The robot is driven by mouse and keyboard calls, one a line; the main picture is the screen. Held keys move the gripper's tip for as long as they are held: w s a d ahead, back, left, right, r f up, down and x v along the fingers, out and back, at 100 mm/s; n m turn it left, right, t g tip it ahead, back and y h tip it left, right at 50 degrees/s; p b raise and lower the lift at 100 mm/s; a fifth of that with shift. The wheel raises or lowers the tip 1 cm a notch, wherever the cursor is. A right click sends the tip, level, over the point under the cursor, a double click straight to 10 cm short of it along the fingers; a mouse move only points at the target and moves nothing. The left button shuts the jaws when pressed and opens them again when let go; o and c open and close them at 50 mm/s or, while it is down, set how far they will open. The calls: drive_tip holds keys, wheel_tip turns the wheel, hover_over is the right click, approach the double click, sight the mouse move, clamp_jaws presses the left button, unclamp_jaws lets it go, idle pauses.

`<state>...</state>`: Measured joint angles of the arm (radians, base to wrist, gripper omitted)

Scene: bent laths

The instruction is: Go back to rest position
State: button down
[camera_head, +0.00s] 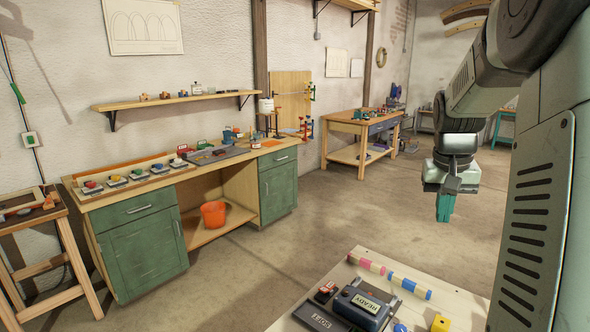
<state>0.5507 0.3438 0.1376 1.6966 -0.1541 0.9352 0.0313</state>
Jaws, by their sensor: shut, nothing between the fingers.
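My gripper (445,207) hangs from my arm at the right of the view, pointing down, with its teal fingers closed together and nothing between them. It is in the air, above and behind the light wooden table at the bottom of the view, apart from everything. No other object is named by the task.
A green-doored workbench (143,256) stands at left. The floor between is clear.

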drive_tip(key=s+a+r+n+t, duration=0.1)
drive_tip(key=s+a+r+n, duration=0.1)
drive_tip(key=s+a+r, duration=0.45)
drive_tip(key=s+a+r+n+t, duration=0.1)
drive_tip(key=s+a+r, duration=0.15)
drive_tip(key=a, duration=0.75)
drive_tip(key=s+a+t, duration=0.1)
drive_tip(key=s+a, duration=0.2)
drive_tip(key=s, duration=0.4)
drive_tip(key=s+a+f+n+t+y, duration=0.1)
drive_tip(key=s+a, duration=0.2)
drive_tip(key=s, duration=0.5)
drive_tip(key=shift+s+a+f+n+y, duration=0.2)
drive_tip(key=shift+a+f+n+y, duration=0.1)
drive_tip(key=shift+a, duration=0.1)
